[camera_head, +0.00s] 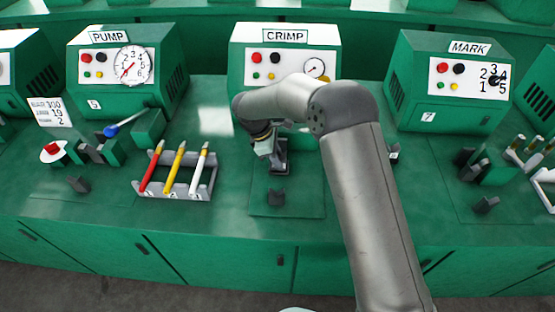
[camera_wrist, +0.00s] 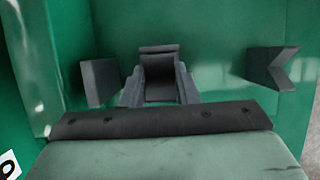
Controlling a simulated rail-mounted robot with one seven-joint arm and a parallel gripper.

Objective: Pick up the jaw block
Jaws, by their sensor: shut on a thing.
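My gripper (camera_head: 272,152) is low over the crimp station, in front of the CRIMP box. In the wrist view its two grey fingers (camera_wrist: 158,96) are shut on the dark jaw block (camera_wrist: 160,68), one on each side of it. In the head view my wrist and hand hide most of this block, and I cannot tell whether it still touches what lies beneath.
A dark notched block (camera_head: 276,197) stands on the mat in front; it shows at right in the wrist view (camera_wrist: 272,67). Another dark block (camera_wrist: 98,82) is at left there. A rack (camera_head: 178,193) holds three coloured pens. The CRIMP box (camera_head: 240,75) stands behind.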

